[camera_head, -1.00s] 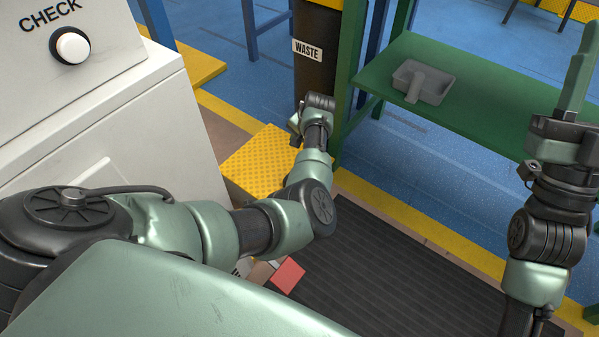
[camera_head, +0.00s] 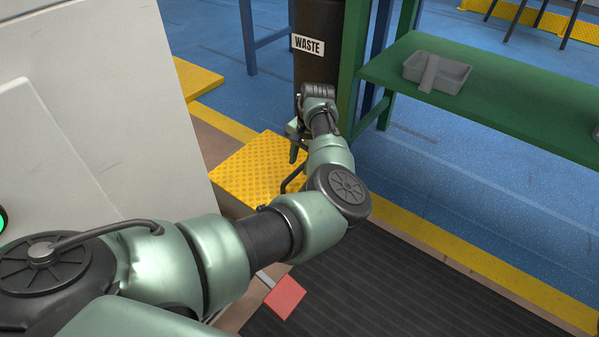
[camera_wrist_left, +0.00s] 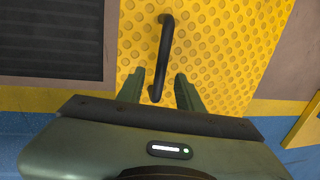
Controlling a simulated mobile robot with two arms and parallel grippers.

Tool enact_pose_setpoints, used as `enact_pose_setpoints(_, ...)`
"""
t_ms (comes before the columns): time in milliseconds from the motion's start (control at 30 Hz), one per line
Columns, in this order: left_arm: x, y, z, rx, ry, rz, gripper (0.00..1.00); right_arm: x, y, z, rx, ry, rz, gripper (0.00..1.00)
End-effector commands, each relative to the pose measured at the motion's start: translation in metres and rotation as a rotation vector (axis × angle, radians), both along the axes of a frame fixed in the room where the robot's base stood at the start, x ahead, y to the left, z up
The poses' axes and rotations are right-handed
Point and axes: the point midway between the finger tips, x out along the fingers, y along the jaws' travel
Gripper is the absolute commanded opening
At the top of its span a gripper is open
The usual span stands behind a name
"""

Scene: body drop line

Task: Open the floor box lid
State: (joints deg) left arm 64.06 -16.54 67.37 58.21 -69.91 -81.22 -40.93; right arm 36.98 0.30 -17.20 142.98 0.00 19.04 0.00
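The floor box lid (camera_head: 250,178) is a yellow studded plate, flat and closed, left of centre in the head view. It also fills the upper middle of the left wrist view (camera_wrist_left: 215,45). Its black bar handle (camera_wrist_left: 165,50) shows there, and partly in the head view (camera_head: 292,180) beside my forearm. My left gripper (camera_head: 296,143) reaches over the lid's far right part. In the left wrist view its two green fingers (camera_wrist_left: 160,88) are apart, with the handle's lower end between them. I see no contact. My right gripper is not in view.
A pale cabinet (camera_head: 110,100) stands left of the lid. A dark waste bin (camera_head: 318,60) and a green bench (camera_head: 500,105) with a grey tray (camera_head: 452,78) stand beyond. A dark mat (camera_head: 370,285) lies to the right. A red piece (camera_head: 284,297) shows below my left arm.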

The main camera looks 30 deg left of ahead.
Motion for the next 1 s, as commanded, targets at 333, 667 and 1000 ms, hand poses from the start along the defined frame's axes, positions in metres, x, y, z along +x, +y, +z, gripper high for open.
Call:
enact_pose_setpoints(333,0.0009,0.0047,-0.0204,0.001,-0.002,0.001,0.36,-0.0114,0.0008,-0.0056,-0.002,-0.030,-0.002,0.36)
enact_pose_setpoints(667,0.0007,0.0045,-0.0200,0.001,-0.002,0.001,0.00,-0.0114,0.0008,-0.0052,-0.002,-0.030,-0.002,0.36)
enact_pose_setpoints(1000,0.0006,0.0044,-0.0201,0.001,-0.002,0.001,0.00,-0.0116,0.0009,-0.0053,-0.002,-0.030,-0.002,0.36)
